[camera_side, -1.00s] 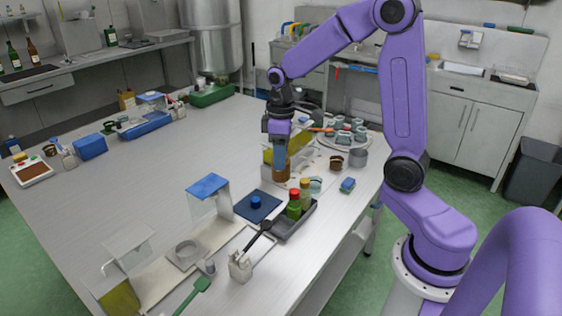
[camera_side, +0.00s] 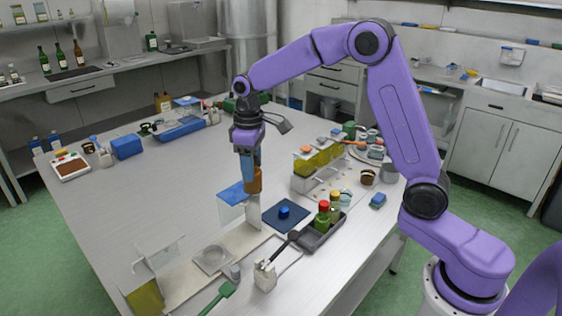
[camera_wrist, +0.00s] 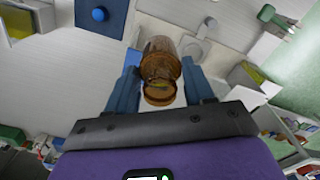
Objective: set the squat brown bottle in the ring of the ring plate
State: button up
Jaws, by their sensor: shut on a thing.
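The squat brown bottle (camera_side: 254,183) is held between the blue fingers of my gripper (camera_side: 251,172), above the table. In the side view it hangs close to a clear stand with a blue top (camera_side: 231,191). In the wrist view the amber bottle (camera_wrist: 160,62) lies between both fingertips (camera_wrist: 160,84), its near end facing the camera. The ring plate (camera_side: 212,270), a pale plate with a raised ring, lies on the table to the front left of the bottle. The ring (camera_wrist: 193,49) shows beyond the bottle in the wrist view and looks empty.
A dark blue mat with a blue knob (camera_side: 284,212) and a dark tray of bottles (camera_side: 322,234) stand to the right. A clear-topped stand (camera_side: 150,255) is left of the ring plate. A yellow-panelled rack (camera_side: 318,168) is behind. The left middle of the table is clear.

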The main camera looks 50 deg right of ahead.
jog(key=shift+w+a, duration=2.35)
jog(key=shift+a, duration=3.7)
notch_tip(320, 180, down, 16)
jog(key=shift+r, duration=0.15)
jog(key=shift+f, duration=0.75)
jog(key=shift+f, duration=0.4)
jog(key=shift+f, duration=0.45)
jog(key=o, duration=1.2)
jog(key=shift+c, duration=0.2)
